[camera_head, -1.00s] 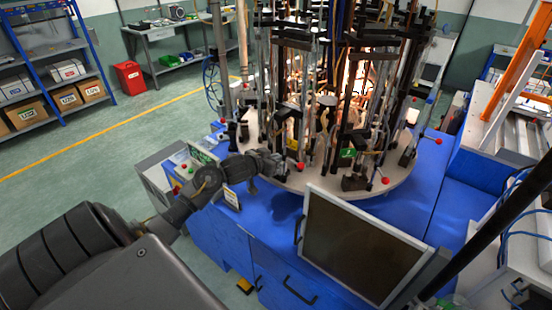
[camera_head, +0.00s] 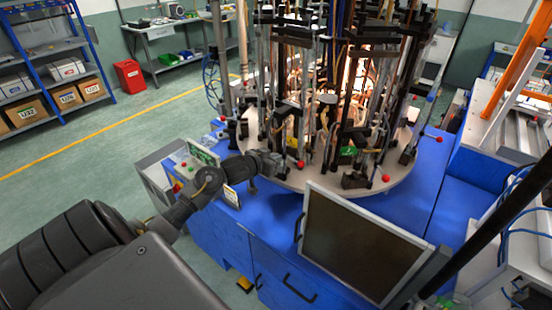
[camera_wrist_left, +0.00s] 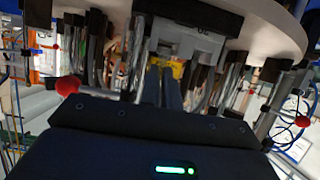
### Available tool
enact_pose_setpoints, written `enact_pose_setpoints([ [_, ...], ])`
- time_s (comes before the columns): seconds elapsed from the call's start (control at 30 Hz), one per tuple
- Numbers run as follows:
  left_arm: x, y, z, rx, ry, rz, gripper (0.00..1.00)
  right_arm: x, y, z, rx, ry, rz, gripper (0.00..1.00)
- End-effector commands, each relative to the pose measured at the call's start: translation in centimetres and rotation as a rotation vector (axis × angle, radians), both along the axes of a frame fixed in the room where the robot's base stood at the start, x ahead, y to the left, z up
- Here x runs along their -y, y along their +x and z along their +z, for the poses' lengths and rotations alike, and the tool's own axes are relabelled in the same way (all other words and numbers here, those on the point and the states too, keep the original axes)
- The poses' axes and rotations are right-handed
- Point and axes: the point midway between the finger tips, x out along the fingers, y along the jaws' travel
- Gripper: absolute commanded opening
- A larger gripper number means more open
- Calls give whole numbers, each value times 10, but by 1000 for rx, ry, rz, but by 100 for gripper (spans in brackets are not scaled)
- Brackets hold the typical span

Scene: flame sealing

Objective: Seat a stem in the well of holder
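My left gripper (camera_head: 278,164) is at the front left edge of the round carousel, low beside the holders. In the left wrist view its two dark fingers (camera_wrist_left: 166,88) are close together. I cannot tell whether anything is between them. Upright holders with glass tubes and dark clamps (camera_head: 290,108) crowd the carousel plate (camera_head: 300,186). A grey block (camera_wrist_left: 190,40) under the plate shows in front of the fingers in the left wrist view. No single stem or holder well can be made out. My right gripper is not in view.
A flame glows among the rods (camera_head: 355,72). Red knobs (camera_head: 300,164) stick out at the plate's front. A monitor (camera_head: 362,245) stands in front right on the blue machine (camera_head: 225,240). A control panel (camera_head: 200,155) is at the left. The floor at left is clear.

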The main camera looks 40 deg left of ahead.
Motion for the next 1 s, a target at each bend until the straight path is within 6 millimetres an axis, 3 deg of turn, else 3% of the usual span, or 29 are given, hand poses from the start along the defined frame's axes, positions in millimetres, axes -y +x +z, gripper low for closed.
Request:
enact_pose_setpoints([
  [0.57,0,0,-7,-1,1,0,0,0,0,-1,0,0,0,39],
  [0.63,0,0,-7,-1,1,0,13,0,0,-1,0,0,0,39],
  [1.0,0,0,-7,-1,0,0,13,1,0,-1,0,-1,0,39],
])
